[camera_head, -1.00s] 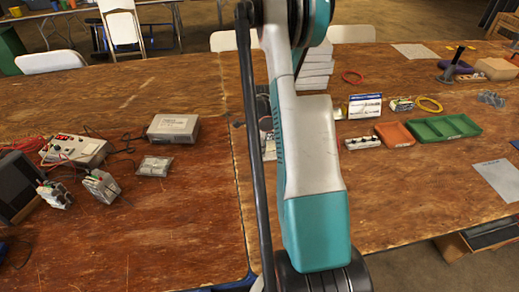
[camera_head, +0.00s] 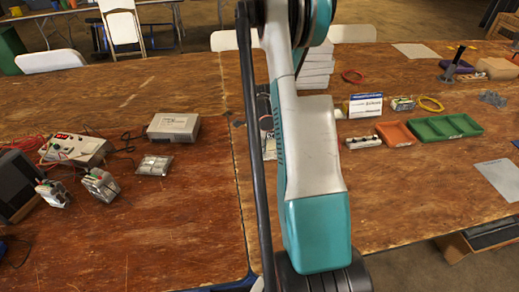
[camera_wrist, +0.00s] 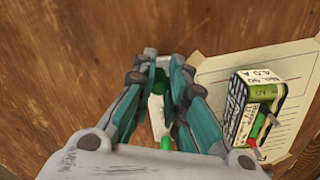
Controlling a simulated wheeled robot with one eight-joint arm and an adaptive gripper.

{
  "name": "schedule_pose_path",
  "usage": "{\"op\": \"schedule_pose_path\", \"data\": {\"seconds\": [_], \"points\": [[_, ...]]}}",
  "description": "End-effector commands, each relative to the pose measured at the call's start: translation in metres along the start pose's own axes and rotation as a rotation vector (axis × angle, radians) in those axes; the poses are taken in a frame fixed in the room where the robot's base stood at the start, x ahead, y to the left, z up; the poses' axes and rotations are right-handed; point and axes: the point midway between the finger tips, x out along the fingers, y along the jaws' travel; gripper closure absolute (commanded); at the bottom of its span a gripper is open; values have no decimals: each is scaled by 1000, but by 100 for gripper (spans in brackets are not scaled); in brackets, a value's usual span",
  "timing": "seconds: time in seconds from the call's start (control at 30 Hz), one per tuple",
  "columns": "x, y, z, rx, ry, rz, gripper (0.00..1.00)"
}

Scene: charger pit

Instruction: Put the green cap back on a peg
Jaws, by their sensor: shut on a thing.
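In the head view my arm hides the gripper and the cap. A white block with dark and red tops (camera_head: 362,142) stands right of my arm there; I cannot make out its pegs.
In the wrist view a box with green cells (camera_wrist: 255,108) stands on a paper sheet (camera_wrist: 215,68), right of my gripper. In the head view an orange tray (camera_head: 397,134) and a green tray (camera_head: 443,128) lie to the right. Bare wood lies left of the gripper.

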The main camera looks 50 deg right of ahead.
Motion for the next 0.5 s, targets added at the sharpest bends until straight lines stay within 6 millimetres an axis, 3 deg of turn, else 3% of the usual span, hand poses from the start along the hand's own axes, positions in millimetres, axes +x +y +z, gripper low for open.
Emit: {"op": "schedule_pose_path", "data": {"seconds": [0.37, 0.4, 0.5], "points": [[0, 0, 0, 0, 0, 0, 95], [0, 0, 0, 0, 0, 0, 82], [0, 0, 0, 0, 0, 0, 63]]}}
